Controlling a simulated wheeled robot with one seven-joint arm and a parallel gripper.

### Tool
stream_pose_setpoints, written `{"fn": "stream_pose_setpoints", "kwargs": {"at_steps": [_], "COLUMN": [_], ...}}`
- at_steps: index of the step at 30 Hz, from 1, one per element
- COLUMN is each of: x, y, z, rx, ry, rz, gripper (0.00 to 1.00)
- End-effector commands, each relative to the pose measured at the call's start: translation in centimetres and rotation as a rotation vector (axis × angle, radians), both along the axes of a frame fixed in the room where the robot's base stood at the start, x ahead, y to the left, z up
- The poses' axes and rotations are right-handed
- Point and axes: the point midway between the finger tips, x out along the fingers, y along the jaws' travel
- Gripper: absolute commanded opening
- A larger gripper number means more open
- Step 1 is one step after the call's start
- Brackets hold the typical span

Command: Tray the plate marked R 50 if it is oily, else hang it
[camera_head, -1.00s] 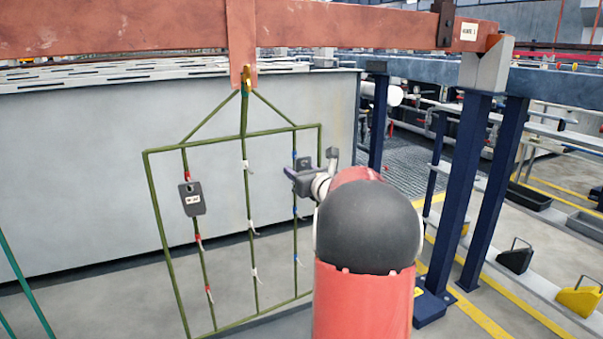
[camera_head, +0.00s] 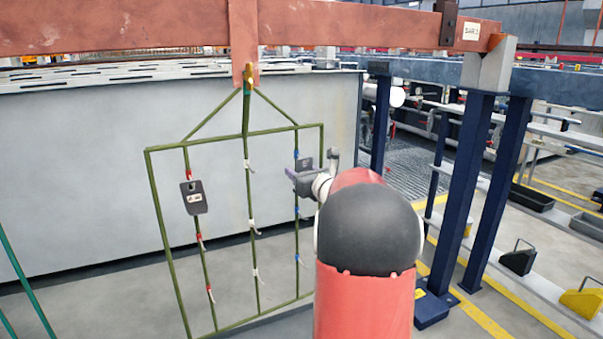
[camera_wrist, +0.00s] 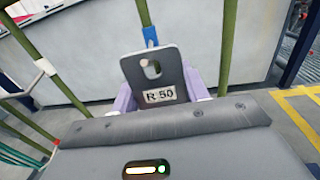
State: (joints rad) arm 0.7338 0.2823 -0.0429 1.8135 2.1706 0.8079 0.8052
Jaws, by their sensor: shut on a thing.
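The plate marked R 50 (camera_wrist: 177,72) is dark grey with a slot near its top and a white label. It looks matte, and I see no clear oily sheen on the face in view. My gripper (camera_wrist: 159,93) is shut on it, with lavender jaws at both sides. In the head view my gripper (camera_head: 304,184) is at the right part of the green rack (camera_head: 149,190), near a blue-marked upright. In the wrist view a blue mark (camera_wrist: 150,36) shows just above the plate; whether a hook passes through the slot I cannot tell.
Another dark plate (camera_head: 195,199) hangs from a red-marked hook on the rack's left side. Hooks with white and blue marks are empty. The rack hangs from a red-brown beam (camera_head: 130,28). A black bin (camera_head: 518,260) and a yellow bin (camera_head: 581,300) stand at right.

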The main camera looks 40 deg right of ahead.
Motion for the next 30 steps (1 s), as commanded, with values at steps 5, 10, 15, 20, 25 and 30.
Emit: {"fn": "stream_pose_setpoints", "kwargs": {"at_steps": [5,10,15,20,25,30], "x": [0.0,0.0,0.0,-0.3,-2.5,-5.5], "y": [0.0,0.0,0.0,0.0,0.3,0.7], "z": [0.1,0.0,0.0,0.0,0.1,0.0], "rx": [0.000,0.000,0.000,0.000,0.000,0.001], "ry": [-0.001,-0.001,-0.001,0.000,-0.001,-0.001], "rz": [0.000,0.000,0.000,0.000,-0.002,-0.002], "gripper": [0.46,0.69,0.70,0.70,0.70,0.70]}}
